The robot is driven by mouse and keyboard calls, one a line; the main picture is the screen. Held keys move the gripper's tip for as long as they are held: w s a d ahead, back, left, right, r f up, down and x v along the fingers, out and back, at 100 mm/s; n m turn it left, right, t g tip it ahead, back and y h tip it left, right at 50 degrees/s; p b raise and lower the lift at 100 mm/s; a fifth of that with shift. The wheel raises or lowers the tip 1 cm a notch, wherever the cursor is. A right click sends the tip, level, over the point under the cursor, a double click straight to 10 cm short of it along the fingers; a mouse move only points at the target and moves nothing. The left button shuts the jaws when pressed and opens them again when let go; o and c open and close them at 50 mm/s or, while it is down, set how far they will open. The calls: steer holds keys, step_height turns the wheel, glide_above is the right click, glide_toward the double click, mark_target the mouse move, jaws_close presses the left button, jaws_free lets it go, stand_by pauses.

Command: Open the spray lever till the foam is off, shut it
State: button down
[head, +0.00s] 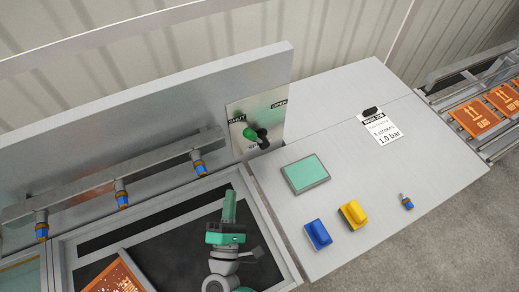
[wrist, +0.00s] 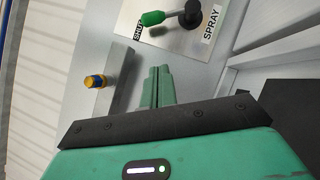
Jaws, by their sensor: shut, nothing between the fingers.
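The spray lever (head: 250,135) has a green grip and a black hub on a metal plate marked SHUT, OPEN and SPRAY. Its grip points at the SHUT mark. It also shows at the top of the wrist view (wrist: 153,18), with the grip beside the SHUT label. My gripper (head: 229,194) is shut and empty, below the lever and apart from it, over the dark wash tray. Its closed fingertips (wrist: 157,72) point toward the plate in the wrist view. An orange panel (head: 118,278) with white specks, perhaps foam, lies in the tray, cut off by the frame's lower edge.
A spray bar (head: 100,183) with several blue-and-orange nozzles runs left of the plate. The bench holds a green pad (head: 305,173), a blue block (head: 318,234), a yellow block (head: 352,214), a loose nozzle (head: 407,202) and a note (head: 381,127).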

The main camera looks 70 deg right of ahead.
steer(key=shift+w+a+r, duration=0.1)
glide_toward(255, 136)
steer(key=w+d+f, duration=0.2)
steer(key=w+d, duration=0.1)
steer(key=w, duration=0.3)
steer(key=shift+s+d+r+p, duration=0.55)
steer(key=shift+s+d+r, duration=0.55)
steer(key=shift+s+d, duration=0.1)
steer(key=shift+w+r, duration=0.1)
steer(key=shift+r, duration=0.05)
